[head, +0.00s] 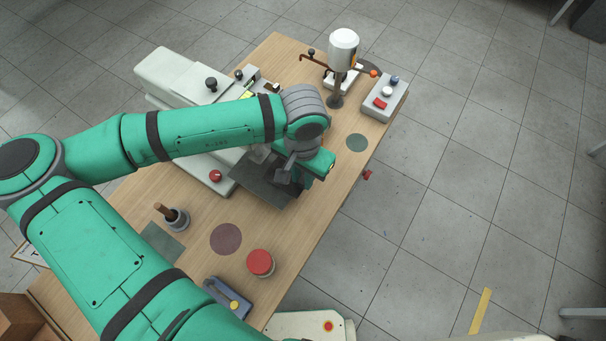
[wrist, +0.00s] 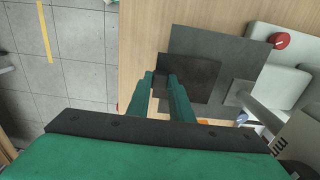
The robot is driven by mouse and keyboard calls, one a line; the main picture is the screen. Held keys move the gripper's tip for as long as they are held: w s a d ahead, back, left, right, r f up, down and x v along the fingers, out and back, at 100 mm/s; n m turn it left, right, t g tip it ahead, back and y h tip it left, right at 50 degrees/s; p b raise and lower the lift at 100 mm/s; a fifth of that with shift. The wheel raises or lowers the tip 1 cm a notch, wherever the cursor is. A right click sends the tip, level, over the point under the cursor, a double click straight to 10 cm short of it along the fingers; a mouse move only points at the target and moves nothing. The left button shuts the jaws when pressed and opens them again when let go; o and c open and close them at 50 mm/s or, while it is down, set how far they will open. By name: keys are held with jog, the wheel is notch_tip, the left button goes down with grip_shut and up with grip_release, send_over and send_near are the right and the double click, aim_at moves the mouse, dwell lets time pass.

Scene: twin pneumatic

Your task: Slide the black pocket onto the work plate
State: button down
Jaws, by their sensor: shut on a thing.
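The black pocket (wrist: 198,74) is a flat dark square in the wrist view. It overlaps a larger dark grey flat plate (wrist: 215,40), which I take to be the work plate and which also shows in the head view (head: 252,181) beside the white machine. My gripper (wrist: 161,77) is at the pocket's left edge, with its two green fingers a small gap apart, shut on the pocket. The exact contact at the fingertips is hard to make out. In the head view my gripper (head: 290,182) and wrist hide much of the pocket.
The white machine (head: 172,74) with a red knob (head: 215,176) stands behind the plate. A red button (head: 260,263), a stapler-like blue tool (head: 228,297) and a cup (head: 177,219) are nearer. A control box (head: 383,97) stands at the far right. The table's right edge is close to my gripper.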

jog(key=c, duration=1.5)
grip_release()
notch_tip(320, 180, up, 11)
jog(key=shift+f, duration=0.1)
